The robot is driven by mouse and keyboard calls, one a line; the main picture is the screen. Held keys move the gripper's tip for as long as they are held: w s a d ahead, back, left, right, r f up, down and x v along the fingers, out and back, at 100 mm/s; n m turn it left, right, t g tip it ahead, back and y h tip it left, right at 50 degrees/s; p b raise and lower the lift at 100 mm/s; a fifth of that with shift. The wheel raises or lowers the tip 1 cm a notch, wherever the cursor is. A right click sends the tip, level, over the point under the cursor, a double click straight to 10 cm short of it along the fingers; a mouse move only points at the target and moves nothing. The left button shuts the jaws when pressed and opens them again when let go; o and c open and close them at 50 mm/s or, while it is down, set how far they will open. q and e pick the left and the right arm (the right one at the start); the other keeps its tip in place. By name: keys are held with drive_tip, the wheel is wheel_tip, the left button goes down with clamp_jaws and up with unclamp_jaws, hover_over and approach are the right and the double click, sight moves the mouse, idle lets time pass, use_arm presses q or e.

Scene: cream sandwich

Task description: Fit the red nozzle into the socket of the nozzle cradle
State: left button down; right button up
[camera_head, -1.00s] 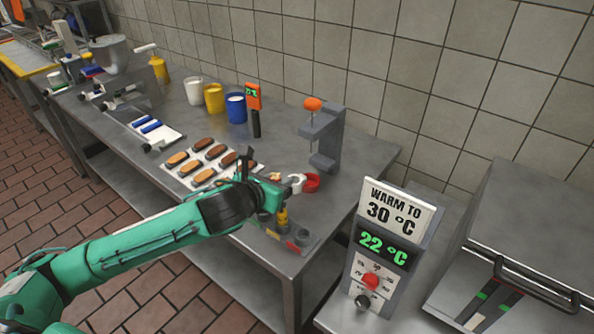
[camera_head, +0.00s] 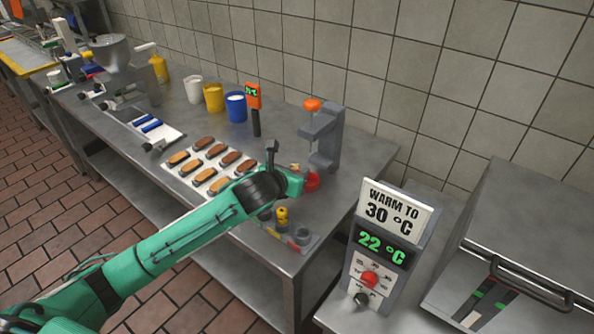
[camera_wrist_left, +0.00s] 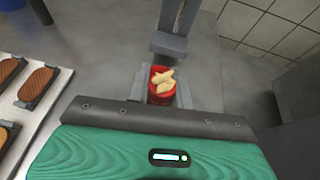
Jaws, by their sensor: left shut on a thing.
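My left gripper (camera_head: 292,182) is low over the right part of the steel bench, its fingers mostly hidden by its green body. A red rounded piece (camera_head: 312,181), which I take for the red nozzle, shows at its tip; in the left wrist view it is red with pale pieces at its top (camera_wrist_left: 161,87), between grey sides. Its lower end is hidden. The nozzle cradle (camera_head: 272,233) lies at the bench's front right, left of and nearer than the gripper. A yellow nozzle (camera_head: 282,215) stands in it; a grey socket (camera_head: 302,235) at its right end looks empty. My right gripper is out of view.
A grey press stand (camera_head: 328,138) with an orange knob rises just behind the gripper. A tray of brown and tan biscuits (camera_head: 185,172) lies to the left. Cups stand farther back. A temperature panel (camera_head: 382,245) stands right of the bench.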

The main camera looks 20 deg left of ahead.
use_arm(q)
drive_tip(key=shift+f, duration=0.1)
drive_tip(key=shift+f, duration=0.1)
drive_tip(key=c, duration=1.2)
unclamp_jaws()
drive_tip(key=shift+f, duration=0.1)
drive_tip(key=shift+c, duration=0.2)
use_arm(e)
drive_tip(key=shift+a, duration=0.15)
use_arm(q)
drive_tip(key=shift+s+r, duration=0.2)
drive_tip(key=shift+r, duration=0.2)
drive_tip(key=v, duration=1.1)
drive_tip(key=shift+s+b, duration=0.25)
drive_tip(key=shift+b, duration=0.1)
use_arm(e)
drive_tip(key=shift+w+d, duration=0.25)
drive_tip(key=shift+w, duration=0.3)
use_arm(q)
drive_tip(key=shift+a+r, duration=0.1)
drive_tip(key=shift+a, duration=0.05)
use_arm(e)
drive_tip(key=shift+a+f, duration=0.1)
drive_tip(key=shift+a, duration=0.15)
